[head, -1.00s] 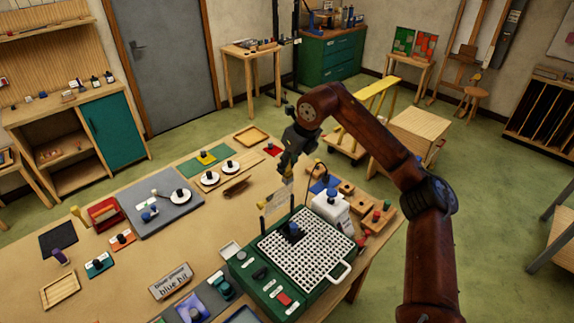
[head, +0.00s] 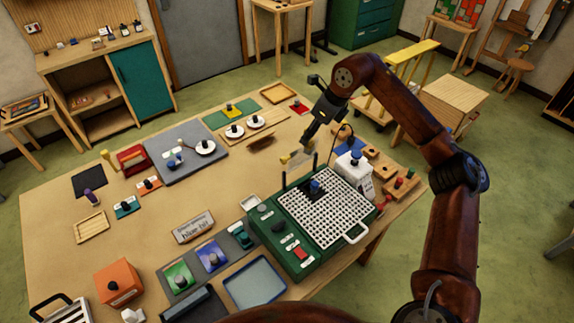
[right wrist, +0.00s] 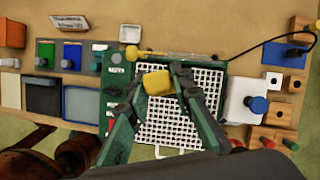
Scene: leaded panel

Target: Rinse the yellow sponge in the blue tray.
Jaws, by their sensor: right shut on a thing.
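The yellow sponge (right wrist: 157,82) is between the fingertips of my right gripper (right wrist: 156,88), which is shut on it. In the head view my right gripper (head: 303,149) hangs above the back edge of the green grid-topped box, with the sponge small at its tips. The blue tray (head: 232,288) lies at the table's front edge, left of the green box. It also shows in the right wrist view (right wrist: 83,117), left of the gripper and apart from the sponge. My left gripper is not in view.
The green box (head: 292,262) with a white grid top stands between the gripper and the tray. A white bottle (head: 352,175) and wooden blocks stand right of it. An orange box (head: 119,284) is at the front left. The table's left middle (head: 140,225) is mostly clear.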

